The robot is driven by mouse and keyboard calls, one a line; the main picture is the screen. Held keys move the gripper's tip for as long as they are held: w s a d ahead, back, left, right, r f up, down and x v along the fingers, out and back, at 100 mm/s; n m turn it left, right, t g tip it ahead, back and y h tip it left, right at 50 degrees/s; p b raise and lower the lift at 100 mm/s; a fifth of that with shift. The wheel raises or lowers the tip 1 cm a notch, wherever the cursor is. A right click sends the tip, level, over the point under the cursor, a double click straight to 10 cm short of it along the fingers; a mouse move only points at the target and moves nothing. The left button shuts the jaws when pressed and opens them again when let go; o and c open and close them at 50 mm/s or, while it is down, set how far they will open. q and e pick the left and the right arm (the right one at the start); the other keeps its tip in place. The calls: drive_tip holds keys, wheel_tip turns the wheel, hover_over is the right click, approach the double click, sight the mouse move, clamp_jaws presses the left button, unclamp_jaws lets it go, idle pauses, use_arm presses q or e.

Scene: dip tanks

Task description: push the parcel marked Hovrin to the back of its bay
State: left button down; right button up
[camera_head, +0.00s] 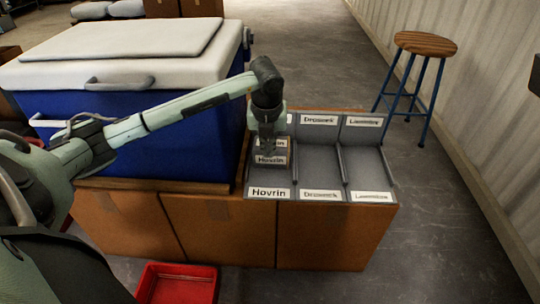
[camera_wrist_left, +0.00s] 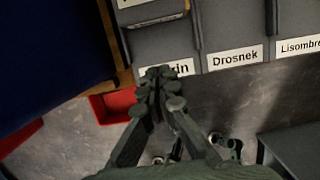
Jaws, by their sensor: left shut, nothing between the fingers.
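The parcel marked Hovrin (camera_head: 270,160) sits in the left bay, between its front and back labels; its top is partly hidden by my gripper. In the left wrist view a parcel with a tan edge and white label (camera_wrist_left: 150,12) shows at the top, cut off by the frame. The Hovrin bay (camera_head: 268,179) has a front label, partly covered by the fingers in the wrist view. My left gripper (camera_head: 268,148) points down over this bay, shut and empty. In the wrist view its fingertips (camera_wrist_left: 160,78) appear apart from the parcel, over the front label. My right gripper is not in view.
The Drosnek bay (camera_head: 320,175) and Lisombre bay (camera_head: 367,165) look empty, with low dividers between. A blue cooler with a white lid (camera_head: 125,55) stands close on the left. A red bin (camera_head: 178,283) lies on the floor in front. A stool (camera_head: 425,44) stands behind right.

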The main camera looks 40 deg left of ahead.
use_arm(q)
drive_tip(key=x, duration=1)
drive_tip(key=shift+b, duration=0.35)
drive_tip(key=shift+w+a+r, duration=0.1)
drive_tip(key=shift+w+a, duration=0.2)
drive_tip(key=shift+w, duration=0.25)
drive_tip(key=shift+w+a+r, duration=0.1)
drive_tip(key=shift+w+a, duration=0.2)
drive_tip(key=shift+w, duration=0.25)
drive_tip(key=shift+w+a, duration=0.35)
drive_tip(key=shift+w, duration=0.2)
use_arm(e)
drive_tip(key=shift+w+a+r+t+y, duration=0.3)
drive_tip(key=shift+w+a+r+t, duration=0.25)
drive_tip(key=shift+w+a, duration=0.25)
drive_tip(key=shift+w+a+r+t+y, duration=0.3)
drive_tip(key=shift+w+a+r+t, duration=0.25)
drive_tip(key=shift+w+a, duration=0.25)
